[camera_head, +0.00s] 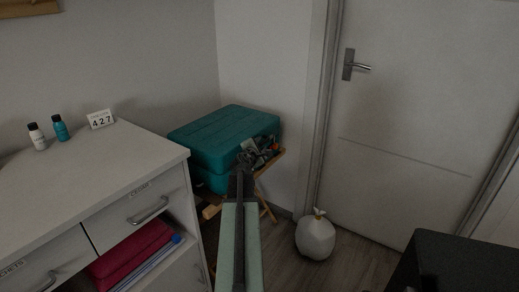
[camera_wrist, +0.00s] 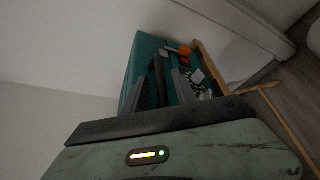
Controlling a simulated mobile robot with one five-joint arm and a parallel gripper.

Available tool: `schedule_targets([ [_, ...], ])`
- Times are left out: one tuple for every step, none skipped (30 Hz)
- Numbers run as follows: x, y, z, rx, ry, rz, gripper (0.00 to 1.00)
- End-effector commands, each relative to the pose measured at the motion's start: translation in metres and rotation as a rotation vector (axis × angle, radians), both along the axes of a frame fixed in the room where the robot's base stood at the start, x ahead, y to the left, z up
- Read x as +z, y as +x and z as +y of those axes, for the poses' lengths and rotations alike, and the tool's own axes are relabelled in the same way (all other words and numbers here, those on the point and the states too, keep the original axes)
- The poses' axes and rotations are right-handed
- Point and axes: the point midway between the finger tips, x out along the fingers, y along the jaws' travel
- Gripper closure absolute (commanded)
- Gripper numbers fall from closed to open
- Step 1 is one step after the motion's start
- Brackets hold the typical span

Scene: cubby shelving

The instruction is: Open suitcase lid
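A teal suitcase (camera_head: 222,133) lies flat on a wooden folding stand (camera_head: 210,211) in the corner; its lid looks closed or nearly so, I cannot tell which. The suitcase also shows in the wrist view (camera_wrist: 142,50). My gripper (camera_head: 250,153) is at the suitcase's near right side, close to the lid edge. In the wrist view my gripper's two dark fingers (camera_wrist: 172,82) are apart, with teal showing between them. Whether a finger touches the suitcase is unclear. Small orange and red parts (camera_wrist: 185,51) show beside the fingers. My arm hides part of the suitcase's front.
A white cabinet (camera_head: 90,178) with drawers stands at the left, bearing two small bottles (camera_head: 60,127) and a number card (camera_head: 101,118). A white tied bag (camera_head: 315,237) stands on the floor by the closed door (camera_head: 420,110). A dark box-like shape (camera_head: 460,265) fills the lower right.

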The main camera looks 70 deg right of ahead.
Motion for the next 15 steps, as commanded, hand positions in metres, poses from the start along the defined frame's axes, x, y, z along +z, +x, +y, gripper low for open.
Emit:
schedule_targets([
  [0.0000, 0.0001, -0.0009, 0.000, 0.000, 0.000, 0.66],
  [0.0002, -0.0001, -0.0006, 0.000, 0.000, 0.000, 0.66],
  [0.0003, -0.0002, -0.0003, 0.000, 0.000, 0.000, 0.66],
  [0.0004, -0.0002, -0.0002, 0.000, 0.000, 0.000, 0.66],
  [0.0004, -0.0003, -0.0002, 0.000, 0.000, 0.000, 0.66],
  [0.0004, -0.0003, -0.0001, 0.000, 0.000, 0.000, 0.74],
  [0.0004, -0.0004, -0.0001, 0.000, 0.000, 0.000, 0.83],
  [0.0004, -0.0004, -0.0001, 0.000, 0.000, 0.000, 0.91],
  [0.0005, -0.0004, -0.0001, 0.000, 0.000, 0.000, 1.00],
  [0.0005, -0.0004, -0.0001, 0.001, -0.001, 0.000, 1.00],
  [0.0005, -0.0004, -0.0001, 0.001, -0.001, 0.000, 1.00],
  [0.0006, -0.0003, -0.0002, 0.001, -0.001, 0.000, 1.00],
  [0.0006, -0.0003, -0.0002, 0.001, -0.001, 0.000, 1.00],
  [0.0006, -0.0003, -0.0002, 0.001, -0.001, 0.000, 1.00],
  [0.0006, -0.0003, -0.0002, 0.001, -0.001, 0.000, 1.00],
])
